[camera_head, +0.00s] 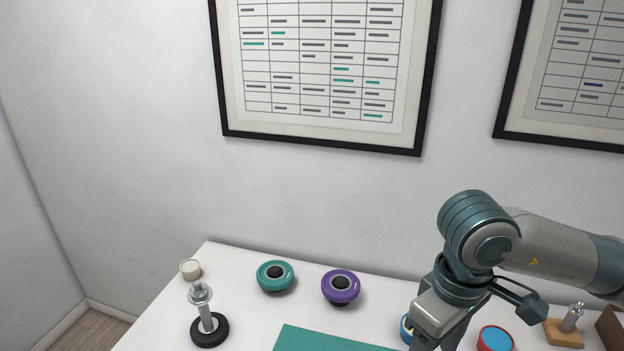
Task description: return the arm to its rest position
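My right arm comes in from the right above the white table, bent at a teal-grey joint. My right gripper (437,333) points down over the table's right half, in front of a blue-rimmed round object (405,329) that it partly hides. Its fingertips run off the bottom edge of the picture, so I cannot see whether it is open, shut or holding something. My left gripper is not in view.
The white table (235,262) holds a cream cup (190,269), a metal post on a black base (208,334), a teal disc (275,276), a purple disc (341,287), a green mat (320,341), a red-rimmed blue disc (495,339) and a wooden block (563,335). Framed charts hang behind.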

